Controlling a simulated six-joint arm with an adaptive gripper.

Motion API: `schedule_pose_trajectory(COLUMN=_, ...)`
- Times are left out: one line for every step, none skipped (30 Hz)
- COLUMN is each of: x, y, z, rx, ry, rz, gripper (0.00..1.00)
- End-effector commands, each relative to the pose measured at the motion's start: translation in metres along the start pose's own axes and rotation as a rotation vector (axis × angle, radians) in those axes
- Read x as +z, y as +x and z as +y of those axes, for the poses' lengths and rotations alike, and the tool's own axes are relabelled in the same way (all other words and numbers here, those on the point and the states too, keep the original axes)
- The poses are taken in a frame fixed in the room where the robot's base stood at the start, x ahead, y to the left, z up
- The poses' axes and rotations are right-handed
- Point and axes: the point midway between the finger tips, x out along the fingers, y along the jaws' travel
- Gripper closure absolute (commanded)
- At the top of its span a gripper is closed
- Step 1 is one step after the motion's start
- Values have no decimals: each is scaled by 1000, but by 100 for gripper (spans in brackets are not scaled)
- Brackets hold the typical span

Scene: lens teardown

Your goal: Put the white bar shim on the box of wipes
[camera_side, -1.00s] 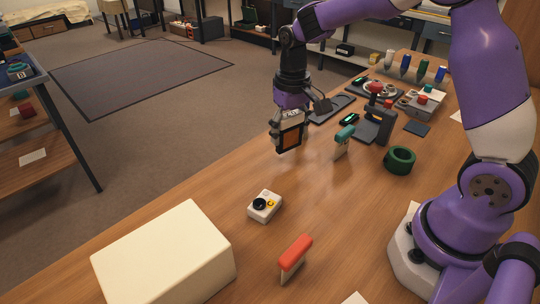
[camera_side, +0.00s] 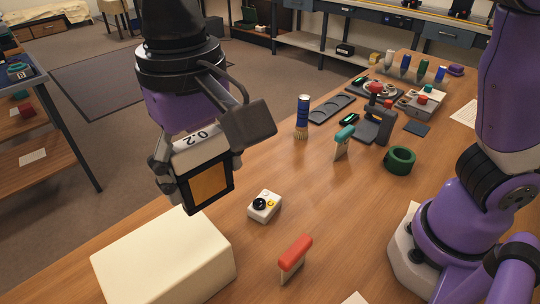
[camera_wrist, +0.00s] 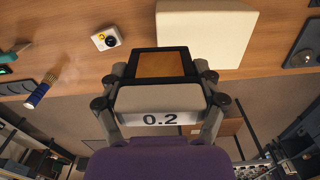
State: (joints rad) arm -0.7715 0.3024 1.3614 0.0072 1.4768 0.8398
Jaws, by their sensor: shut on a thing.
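My gripper (camera_side: 200,172) is shut on a white bar marked 0.2, the white bar shim (camera_side: 187,148). A black-framed orange-brown panel (camera_side: 210,187) shows below the bar; I cannot tell whether it is part of it. In the wrist view the bar (camera_wrist: 160,119) lies between the fingers, its label facing the camera. A plain cream box, taken as the box of wipes (camera_side: 150,258), stands at the table's front left. My gripper is above the table near the box's back edge, and the panel's lower edge overlaps that edge in the side view. The exact gap is unclear.
A red-topped scraper (camera_side: 295,258), teal-topped scraper (camera_side: 344,140), green ring (camera_side: 399,160) and blue brush (camera_side: 302,117) stand farther right. The table's far edge runs behind the box.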

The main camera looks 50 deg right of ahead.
Motion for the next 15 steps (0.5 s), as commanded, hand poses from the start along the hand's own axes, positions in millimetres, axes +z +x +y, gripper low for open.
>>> schedule_pose_trajectory(x=17, y=-9, z=-19, rx=-3, ry=-29, rz=2, gripper=78)
schedule_pose_trajectory(x=26, y=-13, z=-28, rx=-2, ry=-37, rz=1, gripper=78)
schedule_pose_trajectory(x=38, y=-19, z=-37, rx=-2, ry=-47, rz=1, gripper=78)
schedule_pose_trajectory(x=45, y=-23, z=-43, rx=-3, ry=-53, rz=1, gripper=78)
schedule_pose_trajectory(x=53, y=-26, z=-48, rx=-2, ry=-59, rz=0, gripper=78)
schedule_pose_trajectory(x=61, y=-30, z=-54, rx=-2, ry=-65, rz=-1, gripper=78)
schedule_pose_trajectory(x=66, y=-32, z=-57, rx=-2, ry=-67, rz=0, gripper=78)
schedule_pose_trajectory(x=70, y=-34, z=-60, rx=-2, ry=-71, rz=-1, gripper=78)
schedule_pose_trajectory(x=74, y=-35, z=-62, rx=-1, ry=-73, rz=-2, gripper=78)
schedule_pose_trajectory(x=74, y=-35, z=-63, rx=0, ry=-73, rz=-2, gripper=78)
schedule_pose_trajectory(x=73, y=-34, z=-63, rx=1, ry=-73, rz=-3, gripper=78)
schedule_pose_trajectory(x=69, y=-31, z=-62, rx=2, ry=-72, rz=-3, gripper=78)
schedule_pose_trajectory(x=63, y=-28, z=-62, rx=1, ry=-69, rz=-3, gripper=78)
schedule_pose_trajectory(x=57, y=-24, z=-60, rx=2, ry=-69, rz=-3, gripper=78)
schedule_pose_trajectory(x=47, y=-18, z=-58, rx=3, ry=-67, rz=-3, gripper=78)
